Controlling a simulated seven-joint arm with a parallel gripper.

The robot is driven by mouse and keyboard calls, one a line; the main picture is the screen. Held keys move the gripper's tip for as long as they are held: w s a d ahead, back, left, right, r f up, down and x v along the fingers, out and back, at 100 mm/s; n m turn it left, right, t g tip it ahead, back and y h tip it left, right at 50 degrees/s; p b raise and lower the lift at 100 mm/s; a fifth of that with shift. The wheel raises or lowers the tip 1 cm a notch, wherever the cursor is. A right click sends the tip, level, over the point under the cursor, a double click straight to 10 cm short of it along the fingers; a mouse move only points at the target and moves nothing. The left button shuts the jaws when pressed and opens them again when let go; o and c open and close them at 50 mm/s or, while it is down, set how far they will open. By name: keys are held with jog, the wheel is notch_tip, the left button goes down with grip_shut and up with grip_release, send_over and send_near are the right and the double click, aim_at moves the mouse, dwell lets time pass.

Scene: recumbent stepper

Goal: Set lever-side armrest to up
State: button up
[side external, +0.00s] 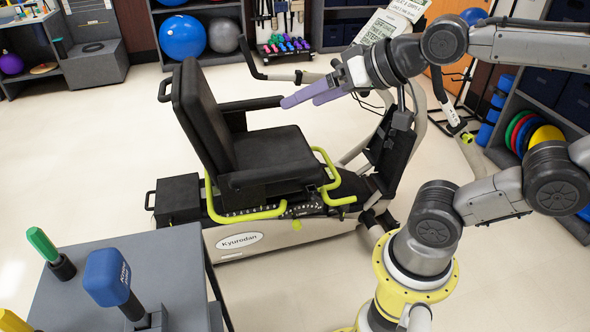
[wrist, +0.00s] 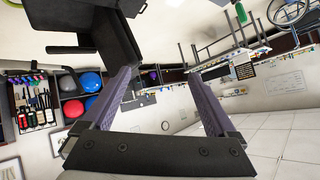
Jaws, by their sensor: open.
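The recumbent stepper's black seat (side external: 275,150) has a tall backrest (side external: 200,110). Its near armrest (side external: 265,175) lies roughly level along the near side of the seat. The far armrest (side external: 252,103) also lies roughly level, behind the seat. I cannot tell for certain which of them is the lever-side one. My gripper (side external: 298,100) has purple fingers pointing left, in front of the backrest and right of the far armrest's front end. In the wrist view my gripper (wrist: 160,76) is open with nothing between the fingers, and black seat parts (wrist: 110,35) show at upper left.
Yellow-green bars (side external: 335,180) run along the seat's near side. The console (side external: 380,28) and black handles stand near my arm. A grey table (side external: 150,270) with upright-handled tools stands at the front left. Shelves and exercise balls (side external: 182,37) line the back. Pale floor is clear at left.

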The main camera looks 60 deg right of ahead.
jog(key=w+d+r+m+t+h, duration=0.1)
jog(key=w+d+r+m+t, duration=0.2)
jog(key=w, duration=0.5)
jog(key=w+d+r+m+t+h, duration=0.15)
jog(key=w+r+m, duration=0.25)
jog(key=w, duration=0.4)
jog(key=w+d+r+m+t+h, duration=0.1)
jog(key=w+d+r+m+t, duration=0.2)
jog(key=w, duration=0.4)
jog(key=w+d+f+m+t+h, duration=0.1)
jog(key=w+d+f+m+h, duration=0.4)
jog(key=w+d+f+m, duration=0.5)
jog(key=m+g+h, duration=0.3)
jog(key=g+h, duration=0.2)
jog(key=g, duration=0.2)
send_near(302, 174)
jog(key=shift+t+y, duration=0.25)
jog(key=x, duration=1.3)
jog(key=shift+s, duration=0.1)
